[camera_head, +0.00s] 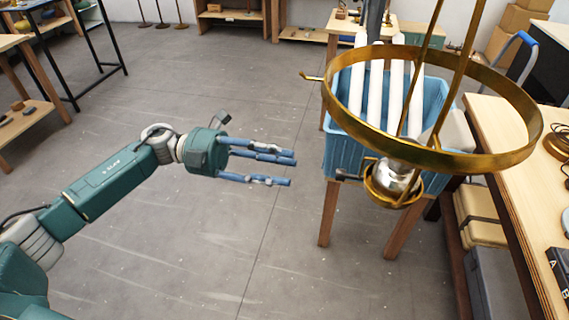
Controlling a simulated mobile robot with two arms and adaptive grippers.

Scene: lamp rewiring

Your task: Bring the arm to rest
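My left gripper (290,169) reaches in from the left over the bare floor. Its blue fingers point right and are spread apart, with nothing between them. It is clear of the brass lamp frame (508,84), a large ring with rods that hangs at the upper right. A silvery socket or bulb part (392,178) sits in a small brass cup under the ring. My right gripper does not show.
A blue crate (345,140) with several white tubes (376,85) stands on a wooden stand behind the lamp ring. A wooden workbench (505,150) runs along the right edge. Shelving stands at the upper left. The grey floor (200,265) around my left arm is free.

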